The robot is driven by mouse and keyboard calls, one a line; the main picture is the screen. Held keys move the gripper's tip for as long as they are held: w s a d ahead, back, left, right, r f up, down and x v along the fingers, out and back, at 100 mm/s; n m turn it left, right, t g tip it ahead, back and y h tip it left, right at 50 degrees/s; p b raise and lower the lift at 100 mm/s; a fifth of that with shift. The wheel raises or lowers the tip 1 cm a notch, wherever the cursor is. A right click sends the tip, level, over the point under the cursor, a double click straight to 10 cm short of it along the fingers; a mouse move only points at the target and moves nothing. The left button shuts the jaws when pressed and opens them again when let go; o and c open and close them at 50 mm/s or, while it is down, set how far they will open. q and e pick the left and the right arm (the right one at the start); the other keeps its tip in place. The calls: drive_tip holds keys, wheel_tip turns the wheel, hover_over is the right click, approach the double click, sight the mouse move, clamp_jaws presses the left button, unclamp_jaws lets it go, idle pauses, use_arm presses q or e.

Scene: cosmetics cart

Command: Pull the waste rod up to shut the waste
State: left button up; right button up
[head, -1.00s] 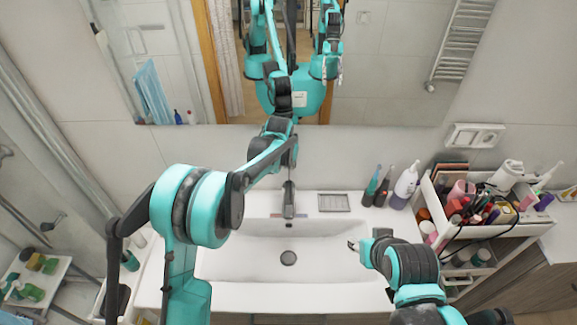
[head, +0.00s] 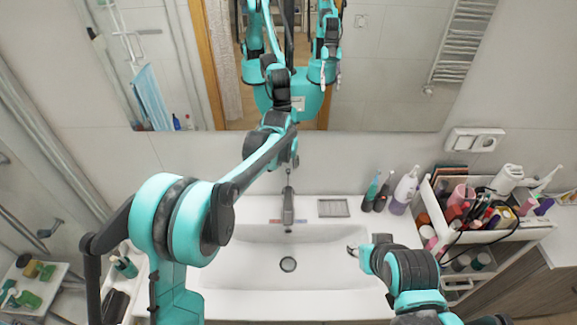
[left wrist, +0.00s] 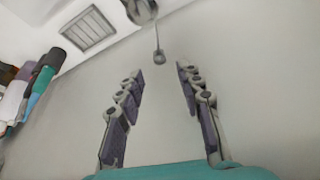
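The waste rod (head: 289,178) shows as a thin upright stem with a small knob behind the tap (head: 288,208). In the left wrist view the rod's knob (left wrist: 159,57) is ahead of the fingertips, roughly centred between them and apart from both. My left gripper (left wrist: 160,74) is open and empty. In the head view my left gripper (head: 290,160) is just above the rod, partly hidden by its own arm. The waste (head: 288,264) in the basin floor shows a dark ring around a lighter middle. My right gripper (head: 352,251) is over the basin's right side; its fingers are too small to judge.
The white basin (head: 240,270) is empty. A soap grille (head: 333,207), bottles (head: 404,190) and a full cosmetics cart (head: 432,205) stand to the right. The mirror (head: 390,80) and wall are close behind the tap.

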use_arm(q)
drive_tip(key=v, duration=0.8)
drive_tip(key=s+a+f+n+t+b, duration=0.1)
drive_tip(key=s+a+f+b, duration=0.1)
drive_tip(key=s+a+b, duration=0.4)
drive_tip(key=s+a+f+b, duration=0.2)
drive_tip(key=s+a+b, duration=0.15)
drive_tip(key=s, duration=0.55)
drive_tip(key=s+a+f+n+t+b, duration=0.1)
drive_tip(key=s+a+f+b, duration=0.2)
drive_tip(key=s+f, duration=0.4)
drive_tip(key=s+a+f+n+t+y+b, duration=0.1)
drive_tip(key=s+a+f+b, duration=0.3)
drive_tip(key=s+f, duration=0.3)
drive_tip(key=s+b, duration=0.1)
drive_tip(key=s, duration=0.2)
drive_tip(key=shift+f, duration=0.4)
